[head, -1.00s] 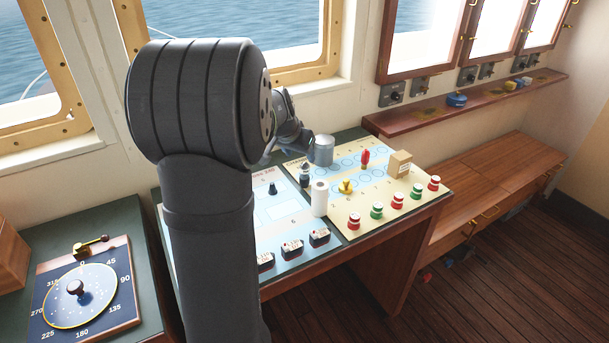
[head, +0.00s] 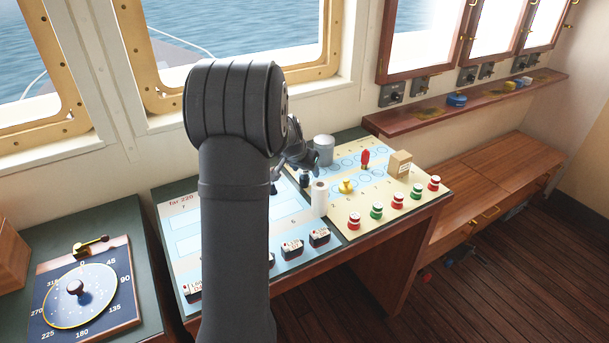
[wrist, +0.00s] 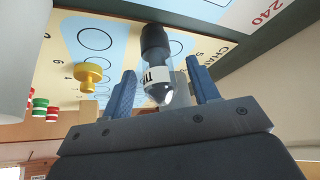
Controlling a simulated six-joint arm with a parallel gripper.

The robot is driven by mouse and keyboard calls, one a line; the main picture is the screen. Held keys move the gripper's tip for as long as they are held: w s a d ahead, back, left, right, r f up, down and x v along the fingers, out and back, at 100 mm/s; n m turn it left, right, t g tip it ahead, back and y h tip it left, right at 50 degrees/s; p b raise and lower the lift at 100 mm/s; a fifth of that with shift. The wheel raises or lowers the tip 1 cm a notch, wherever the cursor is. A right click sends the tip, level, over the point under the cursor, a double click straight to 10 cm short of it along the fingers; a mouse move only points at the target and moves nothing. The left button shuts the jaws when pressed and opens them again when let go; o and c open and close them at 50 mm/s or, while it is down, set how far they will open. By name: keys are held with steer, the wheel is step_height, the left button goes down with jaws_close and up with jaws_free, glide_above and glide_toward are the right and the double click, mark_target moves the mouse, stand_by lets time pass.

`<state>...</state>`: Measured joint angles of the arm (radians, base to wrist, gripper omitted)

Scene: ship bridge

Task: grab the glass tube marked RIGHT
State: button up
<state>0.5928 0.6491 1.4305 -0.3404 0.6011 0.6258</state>
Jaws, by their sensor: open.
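A glass tube (wrist: 168,98) with a black base (wrist: 154,41) and a white label stands on the cream board in the wrist view. Only part of the label's lettering shows, so I cannot read the whole word. My gripper (wrist: 163,90) is open, with one blue finger on each side of the tube's clear end and visible gaps between. In the head view my gripper (head: 303,160) is over the board's left part, and the tube's dark base (head: 305,181) shows just below it. My arm hides much of the board to the left.
Close by stand a white roll (head: 319,199), a grey cylinder (head: 323,150), a yellow knob (head: 346,186), a red upright piece (head: 365,158) and a small box (head: 400,164). Several red and green knobs (head: 376,210) line the front edge. A compass dial (head: 80,290) lies left.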

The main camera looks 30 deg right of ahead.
steer(key=c, duration=1)
steer(key=shift+c, duration=0.2)
steer(key=shift+r, duration=0.15)
